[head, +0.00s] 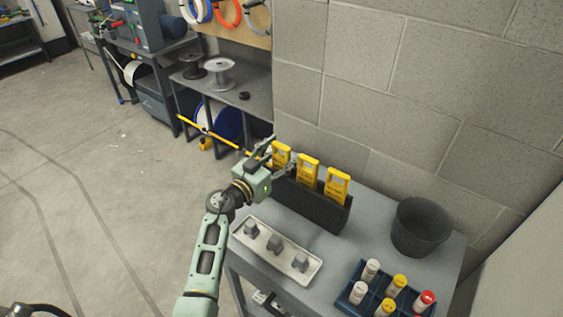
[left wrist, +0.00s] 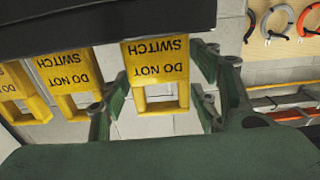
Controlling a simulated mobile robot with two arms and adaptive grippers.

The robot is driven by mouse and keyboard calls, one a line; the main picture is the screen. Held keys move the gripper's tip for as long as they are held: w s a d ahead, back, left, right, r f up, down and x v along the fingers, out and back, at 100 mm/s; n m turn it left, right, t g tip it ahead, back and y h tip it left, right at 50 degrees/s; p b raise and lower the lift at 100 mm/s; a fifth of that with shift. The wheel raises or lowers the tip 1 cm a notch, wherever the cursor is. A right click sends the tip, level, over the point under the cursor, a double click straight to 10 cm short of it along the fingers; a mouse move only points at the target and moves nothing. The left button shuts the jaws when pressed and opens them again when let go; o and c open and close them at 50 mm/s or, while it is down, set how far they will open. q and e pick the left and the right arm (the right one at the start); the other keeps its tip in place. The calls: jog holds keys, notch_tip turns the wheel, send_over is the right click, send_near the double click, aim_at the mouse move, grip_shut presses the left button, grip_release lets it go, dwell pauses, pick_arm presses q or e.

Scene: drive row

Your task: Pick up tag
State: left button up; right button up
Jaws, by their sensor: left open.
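Three yellow tags stand upright in a dark rack (head: 311,204) at the back of the grey table: a left one (head: 281,153), a middle one (head: 307,170) and a right one (head: 337,186). My left gripper (head: 275,157) is at the left tag and partly covers it. In the left wrist view, my open left gripper (left wrist: 155,92) has one finger on each side of that tag (left wrist: 155,62), with gaps showing. The tag's lettering, "DO NOT SWITCH", appears upside down there. The other two tags show to its left. My right gripper is not in view.
A pale tray (head: 251,246) with three grey blocks lies in front of the rack. A dark bucket (head: 420,228) and a blue crate (head: 350,297) of several capped cylinders stand on the right. A block wall is close behind. Shelves with spools (head: 219,77) stand back left.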

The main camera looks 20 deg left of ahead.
pick_arm(q)
jog(key=shift+c, duration=0.4)
jog(key=c, duration=0.9)
jog(key=shift+r, duration=0.1)
